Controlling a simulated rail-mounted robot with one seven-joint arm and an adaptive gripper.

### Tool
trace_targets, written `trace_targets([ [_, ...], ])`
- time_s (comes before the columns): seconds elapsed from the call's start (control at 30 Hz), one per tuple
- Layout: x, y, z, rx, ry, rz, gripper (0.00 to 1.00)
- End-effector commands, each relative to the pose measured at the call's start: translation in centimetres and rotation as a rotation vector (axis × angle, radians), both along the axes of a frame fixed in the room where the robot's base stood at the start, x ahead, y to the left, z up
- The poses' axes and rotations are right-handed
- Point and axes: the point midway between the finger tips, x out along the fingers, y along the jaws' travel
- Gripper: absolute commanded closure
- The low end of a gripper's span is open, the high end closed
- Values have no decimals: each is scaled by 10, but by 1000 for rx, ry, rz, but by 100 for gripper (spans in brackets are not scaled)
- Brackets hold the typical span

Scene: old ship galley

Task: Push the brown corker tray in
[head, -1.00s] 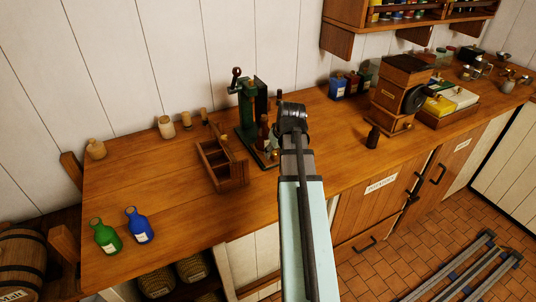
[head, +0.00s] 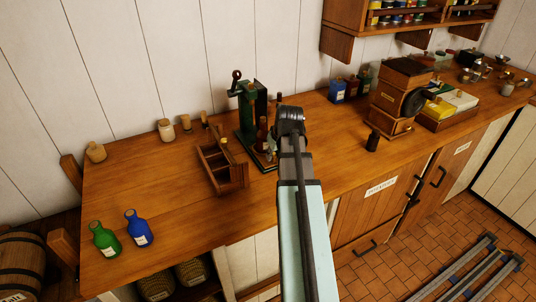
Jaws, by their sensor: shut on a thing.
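The green corker (head: 247,115) stands upright on the wooden counter, left of my arm. A brown wooden tray with open compartments (head: 238,180) sits beside the corker at its left front. A small light knob shows near the tray's upper edge. The dark end of my arm (head: 290,120) is just right of the corker, over its right side. My arm's end and forearm hide my fingertips and part of the corker's base. I cannot see what the fingers touch. No contact with the brown tray is visible.
Green (head: 103,240) and blue (head: 138,229) bottles stand at the counter's left front. Corks and a jar (head: 166,130) stand behind the tray. A wooden grinder (head: 392,100) and a small dark bottle (head: 373,140) are to the right. The counter's left middle is clear.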

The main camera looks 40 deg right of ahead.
Motion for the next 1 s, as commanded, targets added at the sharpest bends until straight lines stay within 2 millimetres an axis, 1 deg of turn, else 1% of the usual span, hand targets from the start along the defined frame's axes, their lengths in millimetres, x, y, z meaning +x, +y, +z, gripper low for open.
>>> trace_targets([
  [0.1,9,-2,0,1,1,0,100],
  [1.0,65,-14,0,0,1,0,100],
])
